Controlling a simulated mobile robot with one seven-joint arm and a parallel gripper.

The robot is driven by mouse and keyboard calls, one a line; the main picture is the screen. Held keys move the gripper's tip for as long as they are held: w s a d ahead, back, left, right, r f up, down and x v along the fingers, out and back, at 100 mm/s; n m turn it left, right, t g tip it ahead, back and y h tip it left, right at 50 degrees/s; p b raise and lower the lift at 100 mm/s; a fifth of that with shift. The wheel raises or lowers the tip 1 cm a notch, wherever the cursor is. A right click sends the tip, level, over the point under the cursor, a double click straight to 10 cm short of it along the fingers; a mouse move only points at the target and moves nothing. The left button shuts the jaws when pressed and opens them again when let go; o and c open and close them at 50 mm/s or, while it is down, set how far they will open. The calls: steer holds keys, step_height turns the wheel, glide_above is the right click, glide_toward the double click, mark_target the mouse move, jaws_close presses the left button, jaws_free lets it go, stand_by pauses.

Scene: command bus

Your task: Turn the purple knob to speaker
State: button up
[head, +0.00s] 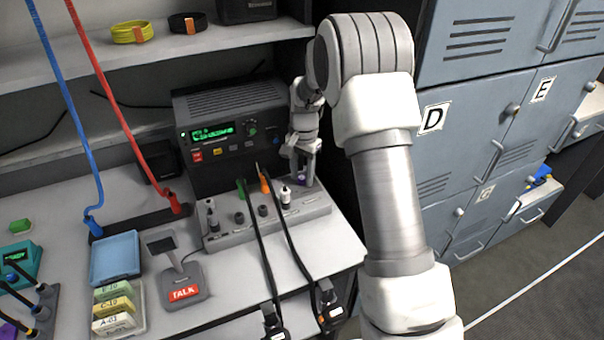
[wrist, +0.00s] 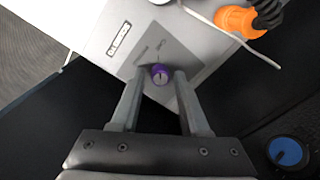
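My gripper (wrist: 157,76) is open, with one finger on each side of the knob and a visible gap to the finger on each side. In the head view my gripper (head: 302,172) points down at the right end of the grey control panel (head: 225,238). A bit of the purple knob (head: 303,178) shows between the fingers there. The panel labels are too small to read.
A black radio (head: 232,125) with a green display stands behind the panel. Lockers (head: 470,110) stand to the right. Black cables (head: 262,240) run over the panel front. An orange plug (wrist: 238,20) and a blue knob (wrist: 286,152) show in the wrist view.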

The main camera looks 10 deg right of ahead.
jaws_close()
steer(key=n+p, duration=0.1)
steer(key=n, duration=0.3)
steer(key=shift+n, duration=0.3)
steer(key=n, duration=0.4)
steer(key=shift+n+p, duration=0.3)
steer(key=n, duration=0.4)
steer(key=shift+n+p, duration=0.3)
steer(key=shift+p, duration=0.1)
steer(key=shift+n+g+p, duration=0.3)
steer(key=shift+n+p, duration=0.1)
steer(key=shift+n, duration=1.7)
